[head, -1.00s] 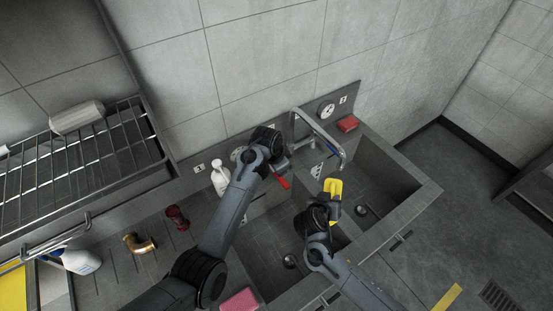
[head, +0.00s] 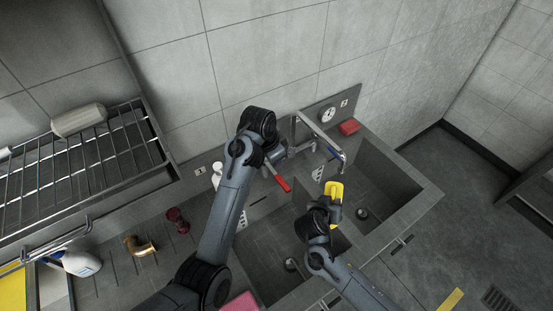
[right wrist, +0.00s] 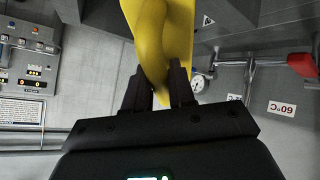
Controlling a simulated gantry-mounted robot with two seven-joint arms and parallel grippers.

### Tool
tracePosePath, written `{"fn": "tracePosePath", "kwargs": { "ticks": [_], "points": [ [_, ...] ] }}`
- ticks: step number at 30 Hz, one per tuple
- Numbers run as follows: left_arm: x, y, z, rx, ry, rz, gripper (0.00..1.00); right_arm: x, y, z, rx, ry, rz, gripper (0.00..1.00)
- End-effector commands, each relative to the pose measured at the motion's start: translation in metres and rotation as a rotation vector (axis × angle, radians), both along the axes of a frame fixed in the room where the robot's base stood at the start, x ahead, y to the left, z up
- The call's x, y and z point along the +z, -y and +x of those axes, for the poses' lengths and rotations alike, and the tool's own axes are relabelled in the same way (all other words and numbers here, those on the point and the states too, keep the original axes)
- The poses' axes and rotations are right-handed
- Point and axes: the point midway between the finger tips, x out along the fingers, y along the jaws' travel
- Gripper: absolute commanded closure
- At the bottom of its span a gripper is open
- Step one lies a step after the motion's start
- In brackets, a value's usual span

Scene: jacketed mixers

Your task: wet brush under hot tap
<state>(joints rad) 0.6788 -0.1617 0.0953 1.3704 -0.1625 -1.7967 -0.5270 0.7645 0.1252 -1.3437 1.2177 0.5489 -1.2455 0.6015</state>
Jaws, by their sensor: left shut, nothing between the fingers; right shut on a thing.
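A yellow brush (head: 334,190) is held by my right gripper (head: 329,204), over the divider and right basin of the double sink. It also shows in the right wrist view (right wrist: 151,40), between the fingers. The metal tap (head: 322,132) arches from the back wall, its spout end just behind the brush in the head view; I cannot make out running water. A red lever (head: 279,180) sticks out left of the tap, and a blue part (head: 334,152) shows by the spout. My left gripper (head: 284,149) is shut and empty, just behind the red lever.
The right basin (head: 385,180) is empty apart from its drain.

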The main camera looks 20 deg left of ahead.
Motion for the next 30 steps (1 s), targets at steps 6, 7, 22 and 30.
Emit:
{"fn": "tracePosePath", "kwargs": {
  "ticks": [6, 7, 22, 30],
  "points": [
    [0.005, 0.000, 0.000, 0.000, 0.000, 0.000, 1.00, 0.002, -0.001, -0.003, 0.001, 0.000, 0.001, 1.00],
    [0.007, 0.000, 0.000, 0.000, 0.000, 0.000, 1.00, 0.003, -0.002, -0.005, 0.001, 0.000, 0.000, 1.00],
    [0.044, 0.000, 0.000, 0.000, 0.000, 0.000, 1.00, 0.004, -0.011, -0.043, 0.001, 0.000, 0.000, 1.00],
    [0.063, 0.000, 0.000, 0.000, 0.000, 0.000, 1.00, 0.004, -0.016, -0.064, 0.001, 0.000, 0.000, 1.00]
  ]
}}
